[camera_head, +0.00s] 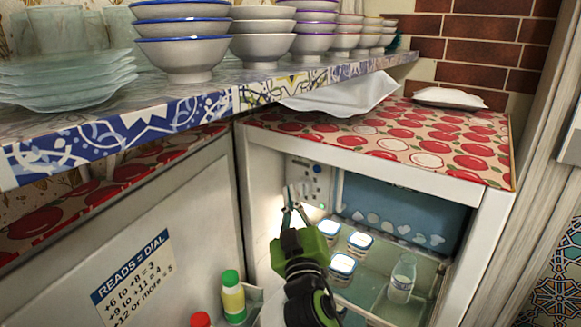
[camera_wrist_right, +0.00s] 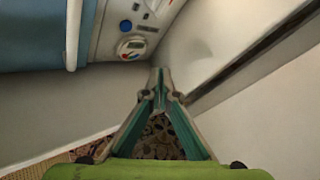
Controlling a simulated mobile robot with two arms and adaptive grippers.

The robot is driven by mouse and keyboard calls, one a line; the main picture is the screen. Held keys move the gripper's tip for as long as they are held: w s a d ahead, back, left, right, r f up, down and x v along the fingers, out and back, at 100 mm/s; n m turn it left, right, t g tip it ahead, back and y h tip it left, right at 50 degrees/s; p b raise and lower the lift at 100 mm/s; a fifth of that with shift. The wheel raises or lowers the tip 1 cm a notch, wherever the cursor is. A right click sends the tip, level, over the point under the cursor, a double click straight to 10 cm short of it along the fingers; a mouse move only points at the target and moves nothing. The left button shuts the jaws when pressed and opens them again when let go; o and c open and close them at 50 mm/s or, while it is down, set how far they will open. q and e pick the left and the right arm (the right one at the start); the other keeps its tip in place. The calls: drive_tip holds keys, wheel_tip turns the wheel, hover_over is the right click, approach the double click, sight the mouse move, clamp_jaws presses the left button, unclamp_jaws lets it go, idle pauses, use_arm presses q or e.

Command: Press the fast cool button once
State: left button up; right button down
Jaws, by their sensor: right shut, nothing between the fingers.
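The fridge control panel (camera_head: 308,180) is on the inner left wall of the open fridge, near its top. It carries small round knobs and buttons, some blue. In the right wrist view the panel (camera_wrist_right: 112,14) is at the top, with a blue button (camera_wrist_right: 126,25) and a round dial (camera_wrist_right: 131,47). I cannot tell which one is the fast cool button. My right gripper (camera_head: 294,197) has its fingers shut and empty, with the tips close in front of the panel. In the right wrist view the fingertips (camera_wrist_right: 161,73) are just below the dial; contact is not clear. My left gripper is out of view.
The open fridge door (camera_head: 160,225) stands at the left, with a green-capped bottle (camera_head: 233,299) by it. Above, a shelf (camera_head: 135,125) holds stacked bowls (camera_head: 188,52) and glass plates.

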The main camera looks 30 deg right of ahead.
sight(317, 169)
drive_tip(key=shift+w+a+r, duration=0.2)
drive_tip(key=shift+a+r, duration=0.05)
drive_tip(key=shift+r, duration=0.3)
drive_tip(key=w+d, duration=0.1)
drive_tip(key=d, duration=0.1)
drive_tip(key=w+d+p, duration=0.1)
drive_tip(key=d, duration=0.2)
drive_tip(key=w+d, duration=0.1)
drive_tip(key=d, duration=0.2)
drive_tip(key=shift+w, duration=0.25)
drive_tip(key=shift+d, duration=0.1)
idle(1.0)
drive_tip(key=shift+w+d, duration=0.1)
drive_tip(key=shift+d, duration=0.05)
